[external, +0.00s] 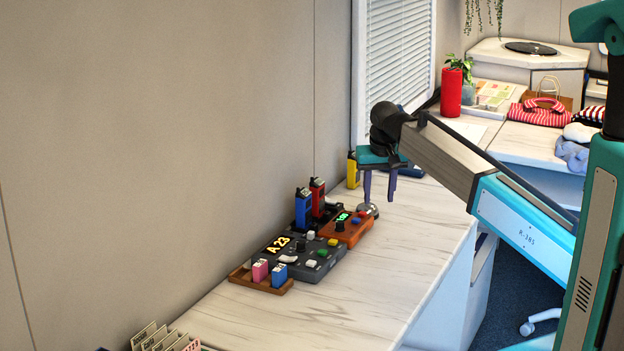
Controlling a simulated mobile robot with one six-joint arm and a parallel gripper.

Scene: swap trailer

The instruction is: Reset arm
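My arm reaches in from the right, and my gripper (380,186) hangs at its end, pointing down over the marble-patterned counter (345,294). Its two purple fingers are spread apart with a gap between them, and nothing shows between them. The fingertips are above or just behind the silver domed object (368,209); I cannot tell the exact height or whether they touch it.
Near the gripper stand an orange device (346,231), a dark console (300,262), a blue radio (303,209), a red radio (318,197) and a yellow radio (352,170). A wooden tray (262,282) holds small tags. A red cylinder (451,93) stands behind.

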